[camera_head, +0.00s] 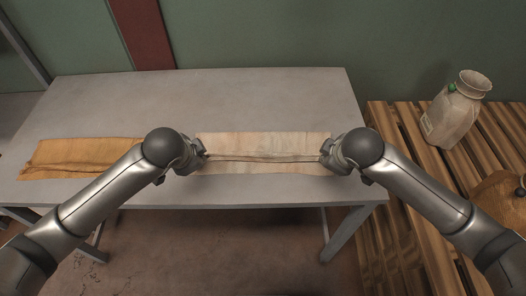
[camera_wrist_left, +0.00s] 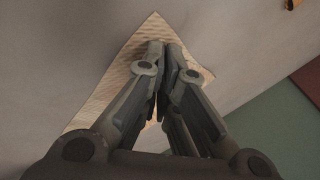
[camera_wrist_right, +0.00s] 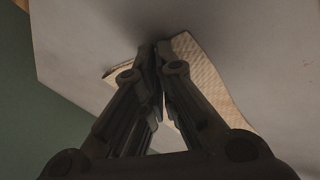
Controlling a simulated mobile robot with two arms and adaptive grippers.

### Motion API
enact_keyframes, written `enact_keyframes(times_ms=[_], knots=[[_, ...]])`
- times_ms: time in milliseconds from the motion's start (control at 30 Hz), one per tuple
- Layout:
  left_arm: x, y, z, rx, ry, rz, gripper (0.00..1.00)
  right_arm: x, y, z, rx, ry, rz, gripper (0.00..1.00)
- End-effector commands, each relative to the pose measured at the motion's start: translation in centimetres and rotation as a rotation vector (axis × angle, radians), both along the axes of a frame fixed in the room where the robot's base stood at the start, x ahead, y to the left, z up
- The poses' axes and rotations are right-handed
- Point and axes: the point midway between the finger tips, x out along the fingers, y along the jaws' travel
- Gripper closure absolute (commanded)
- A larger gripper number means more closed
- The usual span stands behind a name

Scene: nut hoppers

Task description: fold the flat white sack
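The white sack (camera_head: 265,143) lies on the grey table, pale and wrinkled, with a raised ridge running across it between my two grippers. My left gripper (camera_head: 203,153) is at its left edge and my right gripper (camera_head: 324,154) is at its right edge. In the left wrist view the fingers (camera_wrist_left: 166,48) come together at the tips over the woven cloth (camera_wrist_left: 140,52). In the right wrist view the fingers (camera_wrist_right: 154,47) are also together at the cloth's edge (camera_wrist_right: 195,65). Both look shut on the sack; the pinched cloth itself is mostly hidden.
An orange-brown sack (camera_head: 85,152) lies flat on the left of the table (camera_head: 260,95). To the right, a filled pale sack (camera_head: 452,118) with a green spot stands on a wooden pallet (camera_head: 398,125), with a brown sack (camera_head: 497,190) nearer. The table behind the white sack is clear.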

Motion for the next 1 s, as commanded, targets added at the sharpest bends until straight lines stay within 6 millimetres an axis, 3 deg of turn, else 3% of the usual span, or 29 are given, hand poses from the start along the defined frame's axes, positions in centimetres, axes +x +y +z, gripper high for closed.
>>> enact_keyframes(times_ms=[167,467,733,1000], knots=[[0.0,0.1,0.0,0.001,0.0,0.001,1.0,0.0,-0.1,0.0,-0.002,0.0,-0.001,1.0],[0.0,0.0,0.0,0.001,0.002,0.001,0.61,0.0,0.0,0.0,-0.001,0.002,-0.001,0.61],[-0.1,0.0,0.2,0.001,0.001,-0.001,0.61,-0.2,0.0,0.2,-0.001,0.003,0.0,0.61],[-1.8,0.0,3.9,0.0,-0.003,-0.002,0.61,-1.8,0.0,3.9,0.0,-0.001,0.001,0.61]])
